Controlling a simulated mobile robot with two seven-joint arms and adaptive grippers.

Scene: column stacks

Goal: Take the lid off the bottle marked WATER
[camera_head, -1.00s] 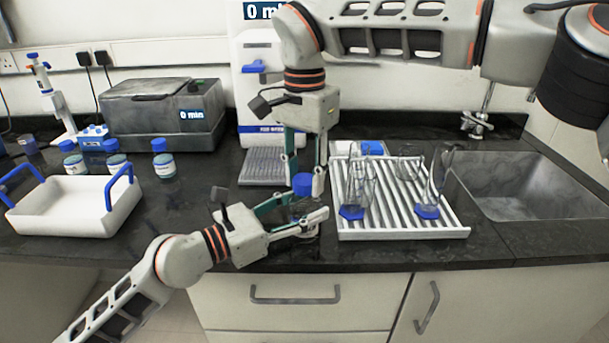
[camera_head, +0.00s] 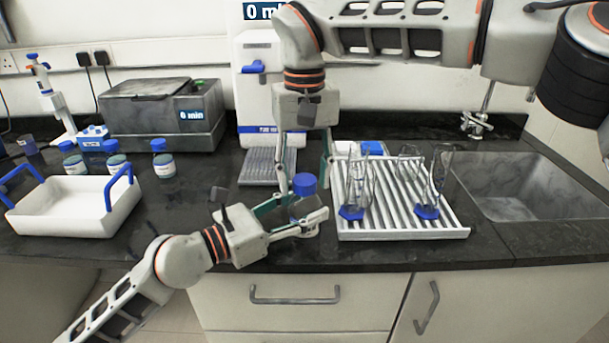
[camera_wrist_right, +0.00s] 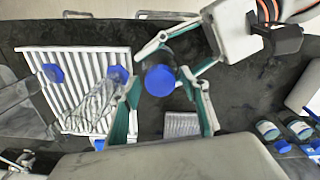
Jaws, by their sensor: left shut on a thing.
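A bottle (camera_head: 303,207) with a blue lid (camera_head: 304,184) on top stands upright near the front edge of the counter. No writing can be read on it. My left gripper (camera_head: 308,222) is shut on the bottle's body from the left and hides much of it. My right gripper (camera_head: 305,168) points down over the bottle, its fingers spread wide on either side of the lid and apart from it.
A drying rack (camera_head: 400,232) with glass flasks stands just right of the bottle, close to my right gripper. A sink (camera_head: 530,190) lies farther right. A white tray (camera_head: 75,220) and several blue-capped bottles (camera_head: 163,160) stand at the left. A dispenser (camera_head: 258,95) stands behind.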

